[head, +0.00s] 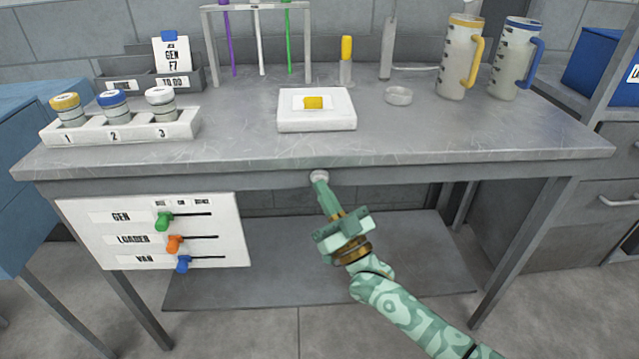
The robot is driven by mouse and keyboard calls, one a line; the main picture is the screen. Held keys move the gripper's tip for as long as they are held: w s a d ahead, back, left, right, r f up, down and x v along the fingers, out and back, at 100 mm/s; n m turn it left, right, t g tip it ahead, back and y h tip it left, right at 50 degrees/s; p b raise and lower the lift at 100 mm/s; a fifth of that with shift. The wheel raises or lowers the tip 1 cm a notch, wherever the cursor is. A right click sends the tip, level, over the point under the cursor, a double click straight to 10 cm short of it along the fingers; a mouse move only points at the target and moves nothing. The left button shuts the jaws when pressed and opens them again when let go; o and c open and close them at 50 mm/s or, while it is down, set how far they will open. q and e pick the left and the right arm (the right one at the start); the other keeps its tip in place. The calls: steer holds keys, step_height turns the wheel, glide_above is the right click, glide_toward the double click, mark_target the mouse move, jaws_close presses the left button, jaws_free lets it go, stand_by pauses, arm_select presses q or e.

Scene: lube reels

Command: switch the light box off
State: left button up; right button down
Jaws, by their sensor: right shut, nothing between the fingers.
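The light box (330,124) is a low white slab on the grey table, near the middle, with a small yellow piece on a white square (313,103) on top. I cannot tell whether it is lit. A small round pale knob (318,174) sits on the table's front edge, below the light box. My right gripper (322,185) is shut and empty. Its fingertips point up at the knob and appear to touch it or be very close, partly covering its lower side. My left gripper is not in view.
A white panel (100,220) with green, orange and blue sliders hangs at the front left. A tray (185,127) with several capped jars stands on the left, a tube rack (212,48) behind. Two jugs (456,75) stand at the back right. The front right tabletop is clear.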

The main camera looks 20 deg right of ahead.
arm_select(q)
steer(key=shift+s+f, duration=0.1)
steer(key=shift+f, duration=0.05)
arm_select(e)
steer(key=shift+w+d+r, duration=0.1)
steer(key=shift+w+d, duration=0.1)
steer(key=shift+w, duration=0.05)
steer(key=shift+r, duration=0.15)
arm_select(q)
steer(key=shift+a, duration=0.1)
arm_select(e)
steer(key=shift+s+a+p, duration=0.1)
steer(key=shift+s+p, duration=0.15)
steer(key=shift+p, duration=0.05)
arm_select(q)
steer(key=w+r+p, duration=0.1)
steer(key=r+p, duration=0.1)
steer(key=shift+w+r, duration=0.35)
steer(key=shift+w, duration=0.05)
arm_select(e)
steer(key=s, duration=0.1)
steer(key=s+a, duration=0.1)
steer(key=s, duration=0.3)
steer(key=shift+s+a+f, duration=0.15)
steer(key=shift+a+f, duration=0.15)
